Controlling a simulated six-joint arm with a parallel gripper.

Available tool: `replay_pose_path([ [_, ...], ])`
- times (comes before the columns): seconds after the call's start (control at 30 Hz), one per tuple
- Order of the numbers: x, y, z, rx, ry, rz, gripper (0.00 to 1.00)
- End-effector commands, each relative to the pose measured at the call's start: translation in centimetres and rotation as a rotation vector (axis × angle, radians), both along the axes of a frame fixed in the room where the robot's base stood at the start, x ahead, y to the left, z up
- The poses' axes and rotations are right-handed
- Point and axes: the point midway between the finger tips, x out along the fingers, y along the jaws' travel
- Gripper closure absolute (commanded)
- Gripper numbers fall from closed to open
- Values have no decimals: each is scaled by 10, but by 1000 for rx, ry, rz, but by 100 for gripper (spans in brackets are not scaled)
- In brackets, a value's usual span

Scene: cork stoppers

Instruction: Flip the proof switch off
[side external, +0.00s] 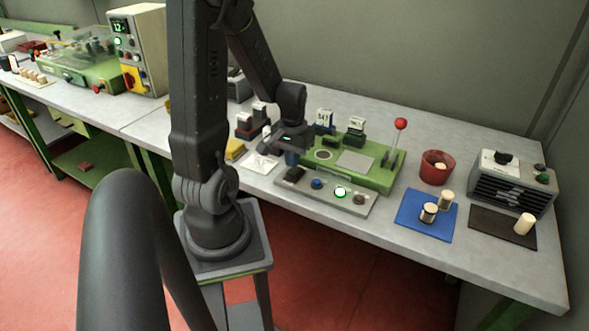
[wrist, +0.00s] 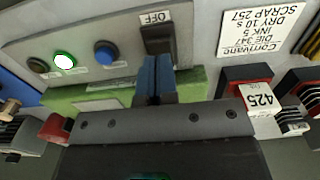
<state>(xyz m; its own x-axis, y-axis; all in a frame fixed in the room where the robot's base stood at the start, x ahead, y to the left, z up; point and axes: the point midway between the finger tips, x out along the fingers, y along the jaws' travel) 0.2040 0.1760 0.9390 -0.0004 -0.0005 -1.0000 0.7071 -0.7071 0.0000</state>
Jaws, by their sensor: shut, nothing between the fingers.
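The black switch (wrist: 158,39) sits at one end of a grey control panel (wrist: 205,35), with an OFF label (wrist: 155,18) beside it in the wrist view. I cannot read a proof label or tell which way the rocker is tilted. The switch also shows small in the side view (side external: 295,174). My gripper (wrist: 157,62) is shut and empty, its blue fingertips together right beside the switch. Whether they touch it I cannot tell. In the side view my gripper (side external: 291,160) is low, just behind the panel's left end.
A blue button (side external: 317,184), a lit green button (side external: 340,192) and a dark button (side external: 359,199) line the panel. The green machine (side external: 376,180) with a red-knobbed lever (side external: 400,124) stands behind. A white note (wrist: 261,22) lies beside the panel.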

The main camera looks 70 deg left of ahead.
Motion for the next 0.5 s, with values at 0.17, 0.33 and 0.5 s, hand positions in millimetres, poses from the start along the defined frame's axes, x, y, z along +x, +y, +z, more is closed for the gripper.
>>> replay_pose_path([
  [0.17,0,0,-3,0,0,0,100],
  [0.33,0,0,-5,0,0,0,100],
  [0.5,0,0,-8,-1,1,0,100],
])
